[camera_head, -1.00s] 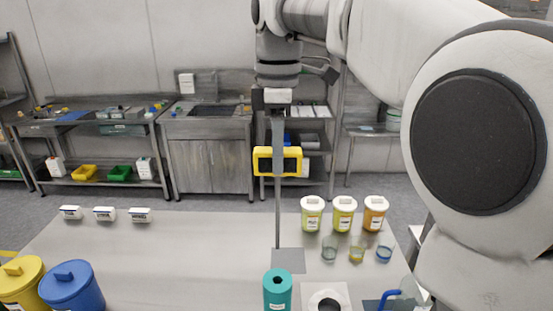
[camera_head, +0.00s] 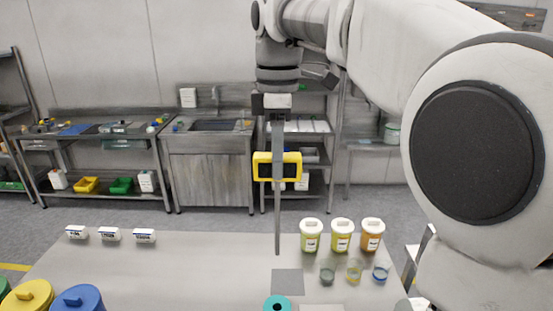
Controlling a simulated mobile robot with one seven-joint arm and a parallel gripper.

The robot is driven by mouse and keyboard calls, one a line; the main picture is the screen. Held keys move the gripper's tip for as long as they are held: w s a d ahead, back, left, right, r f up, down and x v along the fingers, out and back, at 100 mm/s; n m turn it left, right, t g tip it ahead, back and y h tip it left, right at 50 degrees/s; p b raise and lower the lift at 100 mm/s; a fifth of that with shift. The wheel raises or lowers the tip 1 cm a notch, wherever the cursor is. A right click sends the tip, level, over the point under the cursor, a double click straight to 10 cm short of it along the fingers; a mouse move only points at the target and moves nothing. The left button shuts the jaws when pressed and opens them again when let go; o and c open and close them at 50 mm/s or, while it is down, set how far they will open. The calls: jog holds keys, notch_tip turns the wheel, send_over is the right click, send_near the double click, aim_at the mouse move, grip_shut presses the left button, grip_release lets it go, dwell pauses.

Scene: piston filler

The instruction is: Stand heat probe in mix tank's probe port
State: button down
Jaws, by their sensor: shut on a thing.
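The heat probe (camera_head: 262,167) has a yellow-framed body and a long thin grey stem pointing straight down. My gripper (camera_head: 277,174) is shut on its body from above and holds it upright. In the picture the stem's lower end shows just above a grey square (camera_head: 288,282) on the table; its height over the table is hard to judge. A teal cylinder (camera_head: 268,305) with a dark round hole in its top is cut off by the bottom edge. I cannot tell whether it is the mix tank's port.
Three lidded jars (camera_head: 341,238) and three small glasses (camera_head: 354,272) stand right of the stem. Three small white labelled blocks (camera_head: 109,234) sit at the back left. Blue (camera_head: 78,300) and yellow (camera_head: 28,298) lidded containers stand at front left. The table's middle left is clear.

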notch_tip(320, 180, up, 11)
dwell(1.0)
jog(key=shift+f, duration=0.1)
